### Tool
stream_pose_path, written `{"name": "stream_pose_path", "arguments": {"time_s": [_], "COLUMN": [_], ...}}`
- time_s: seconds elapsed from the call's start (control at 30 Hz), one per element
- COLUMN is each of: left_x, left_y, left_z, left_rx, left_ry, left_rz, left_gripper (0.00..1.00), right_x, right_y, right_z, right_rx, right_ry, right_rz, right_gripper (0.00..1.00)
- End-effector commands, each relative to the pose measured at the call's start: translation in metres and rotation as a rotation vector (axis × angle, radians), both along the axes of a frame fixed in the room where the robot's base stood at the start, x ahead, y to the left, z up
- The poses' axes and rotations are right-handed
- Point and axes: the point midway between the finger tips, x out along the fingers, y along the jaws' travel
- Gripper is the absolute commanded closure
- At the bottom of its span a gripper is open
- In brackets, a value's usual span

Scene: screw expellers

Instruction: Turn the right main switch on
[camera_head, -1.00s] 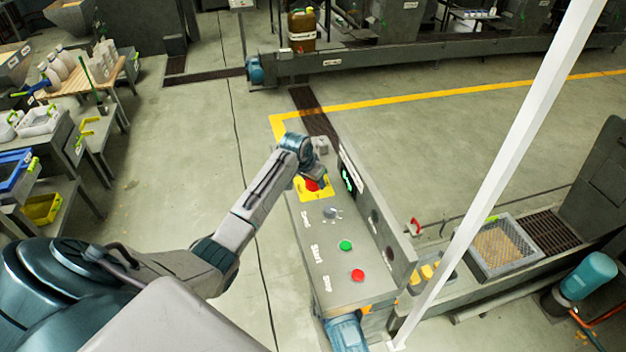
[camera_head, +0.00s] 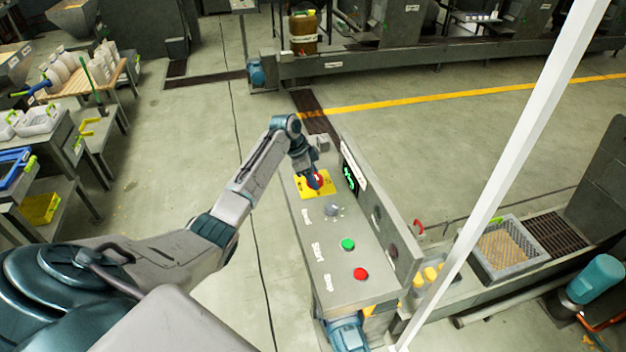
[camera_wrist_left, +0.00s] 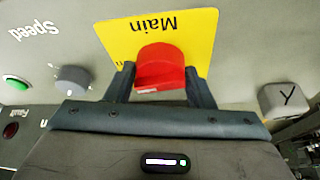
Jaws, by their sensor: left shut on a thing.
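The main switch is a red knob (camera_wrist_left: 160,68) on a yellow plate marked "Main" (camera_wrist_left: 207,40), in the left wrist view. In the head view the red knob (camera_head: 318,180) and its yellow plate (camera_head: 326,188) are at the far end of the grey control panel (camera_head: 333,268). My left gripper (camera_wrist_left: 160,85) has a finger on each side of the red knob and is shut on it. In the head view my left gripper (camera_head: 311,179) comes down on the knob and hides part of it. My right gripper is not in view.
The panel also bears a grey speed knob (camera_head: 333,209), a green start button (camera_head: 347,244) and a red stop button (camera_head: 361,273). A raised wall with a green display (camera_head: 350,177) runs along its right side. A white post (camera_head: 500,160) stands to the right.

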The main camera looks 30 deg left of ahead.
Motion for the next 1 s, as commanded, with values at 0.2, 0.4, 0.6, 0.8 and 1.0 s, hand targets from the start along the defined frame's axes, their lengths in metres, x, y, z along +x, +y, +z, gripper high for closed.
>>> {"name": "stream_pose_path", "arguments": {"time_s": [0.2, 0.4, 0.6, 0.8, 1.0], "left_x": [0.0017, 0.0017, 0.0015, 0.0016, 0.0016], "left_y": [0.0014, 0.0016, 0.0015, 0.0016, 0.0014], "left_z": [0.0001, 0.0009, 0.0014, 0.0016, 0.0015], "left_rx": [0.002, 0.003, 0.002, 0.003, 0.003], "left_ry": [-0.003, -0.002, -0.002, -0.002, -0.003], "left_rz": [-0.108, -0.160, -0.176, -0.177, -0.176], "left_gripper": [0.74, 0.74, 0.74, 0.74, 0.34], "right_x": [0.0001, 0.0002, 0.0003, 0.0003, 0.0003], "right_y": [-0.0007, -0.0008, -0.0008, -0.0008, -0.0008], "right_z": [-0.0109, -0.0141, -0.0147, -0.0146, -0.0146], "right_rx": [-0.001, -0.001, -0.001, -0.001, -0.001], "right_ry": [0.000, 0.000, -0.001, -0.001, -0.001], "right_rz": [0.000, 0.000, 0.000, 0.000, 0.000], "right_gripper": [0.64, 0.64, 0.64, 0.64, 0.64]}}
